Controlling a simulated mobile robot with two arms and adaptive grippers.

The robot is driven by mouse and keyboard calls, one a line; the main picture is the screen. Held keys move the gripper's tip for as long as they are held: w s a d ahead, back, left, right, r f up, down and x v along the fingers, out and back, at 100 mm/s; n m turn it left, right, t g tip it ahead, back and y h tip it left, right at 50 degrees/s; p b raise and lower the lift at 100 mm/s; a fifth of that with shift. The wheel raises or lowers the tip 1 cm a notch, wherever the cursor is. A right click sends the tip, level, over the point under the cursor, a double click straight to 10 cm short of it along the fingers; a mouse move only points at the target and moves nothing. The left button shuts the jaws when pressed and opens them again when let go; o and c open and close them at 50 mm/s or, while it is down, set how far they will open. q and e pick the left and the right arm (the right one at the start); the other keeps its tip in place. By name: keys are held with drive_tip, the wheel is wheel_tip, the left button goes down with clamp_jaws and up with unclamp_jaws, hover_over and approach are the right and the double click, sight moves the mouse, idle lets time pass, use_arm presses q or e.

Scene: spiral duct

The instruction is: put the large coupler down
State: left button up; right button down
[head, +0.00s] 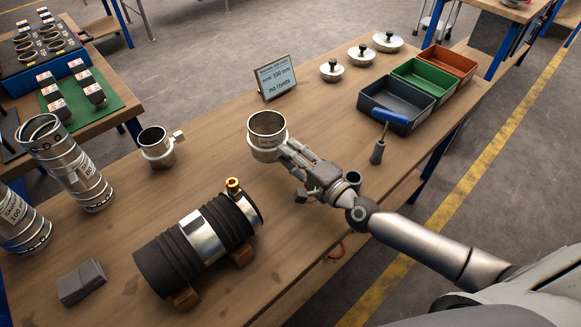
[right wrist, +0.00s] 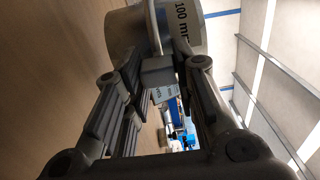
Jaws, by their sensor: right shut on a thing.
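The large coupler (head: 267,130), a short silver metal ring, stands roughly upright with its open end up in the head view. My right gripper (head: 287,150) is shut on its near right side. In the right wrist view, the coupler (right wrist: 185,32) with a "100 mm" label shows past the fingertips, and a grey block on it (right wrist: 157,72) sits between the fingers. The head view does not settle whether the coupler's bottom touches the workbench (head: 215,160). My left gripper is not in view.
A smaller ring fitting (head: 157,147) stands to the left. A black and silver duct assembly (head: 200,240) lies on wooden supports nearer me. A sign (head: 275,77), a blue-handled tool (head: 380,137), bins (head: 396,105) and lidded caps (head: 332,70) stand further right. Bench around the coupler is clear.

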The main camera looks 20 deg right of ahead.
drive_tip(key=f+b, duration=0.2)
drive_tip(key=f, duration=0.1)
drive_tip(key=shift+w+a+f, duration=0.1)
drive_tip(key=shift+w+f, duration=0.1)
drive_tip(key=shift+w, duration=0.2)
drive_tip(key=shift+f, duration=0.25)
drive_tip(key=shift+r, duration=0.1)
drive_tip(key=shift+f+b, duration=0.3)
drive_tip(key=shift+b, duration=0.1)
drive_tip(key=c, duration=1.2)
unclamp_jaws()
drive_tip(key=shift+r, duration=0.15)
